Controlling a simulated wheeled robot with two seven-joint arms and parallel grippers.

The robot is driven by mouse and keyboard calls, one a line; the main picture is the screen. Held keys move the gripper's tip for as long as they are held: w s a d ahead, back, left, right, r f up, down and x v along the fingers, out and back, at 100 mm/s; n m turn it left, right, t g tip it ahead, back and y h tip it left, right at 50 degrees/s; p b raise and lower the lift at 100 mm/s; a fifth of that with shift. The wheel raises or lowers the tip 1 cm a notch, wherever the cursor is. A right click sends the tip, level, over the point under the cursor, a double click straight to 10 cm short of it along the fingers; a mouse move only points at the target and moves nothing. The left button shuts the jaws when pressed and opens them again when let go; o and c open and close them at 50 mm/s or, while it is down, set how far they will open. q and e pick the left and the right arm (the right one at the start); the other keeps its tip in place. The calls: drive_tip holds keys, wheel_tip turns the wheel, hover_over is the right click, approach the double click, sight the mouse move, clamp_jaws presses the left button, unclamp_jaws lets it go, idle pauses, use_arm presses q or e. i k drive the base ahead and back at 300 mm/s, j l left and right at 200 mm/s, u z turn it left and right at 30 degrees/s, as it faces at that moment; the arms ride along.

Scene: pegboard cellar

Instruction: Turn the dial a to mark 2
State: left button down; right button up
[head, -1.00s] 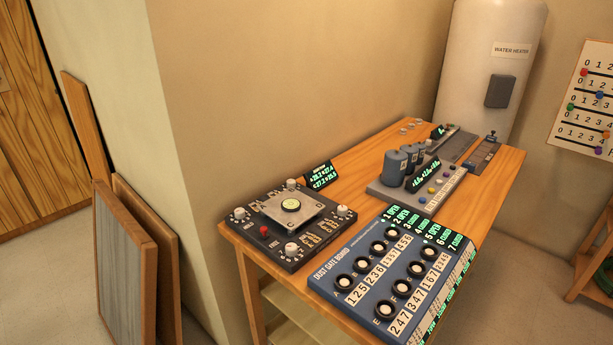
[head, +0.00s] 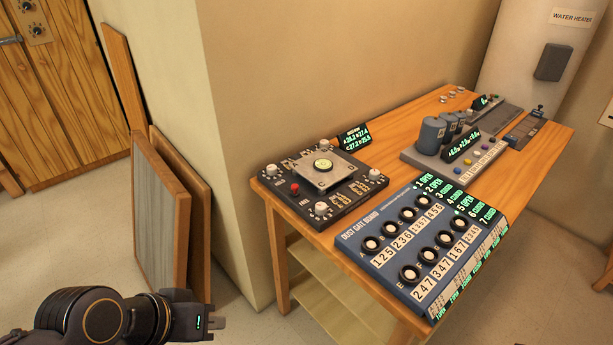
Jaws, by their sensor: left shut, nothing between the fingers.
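No dial labelled a can be read in this view. A grey plate with two round dials, an upper dial (head: 27,6) and a lower dial (head: 37,31), is on the wooden cabinet door at the top left, cut by the picture's upper edge. Their marks are too small to read. My left gripper (head: 218,323) is at the bottom left, in front of the leaning panels and well away from the dials. It is shut and empty. My right gripper is out of the picture.
A wooden table (head: 411,107) on the right carries a blue dust gate board (head: 350,241), a dark box with white knobs (head: 341,206) and grey cylinders. Panels (head: 160,215) lean on the wall corner. Bare floor (head: 75,230) lies before the cabinet (head: 70,110).

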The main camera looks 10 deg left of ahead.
sight(271, 170)
drive_tip(key=i+j+u, duration=0.25)
drive_tip(key=i+j, duration=0.15)
drive_tip(key=j, duration=0.25)
drive_tip(key=i+j+u, duration=0.2)
drive_tip(key=i+j, duration=0.25)
drive_tip(key=j, duration=0.1)
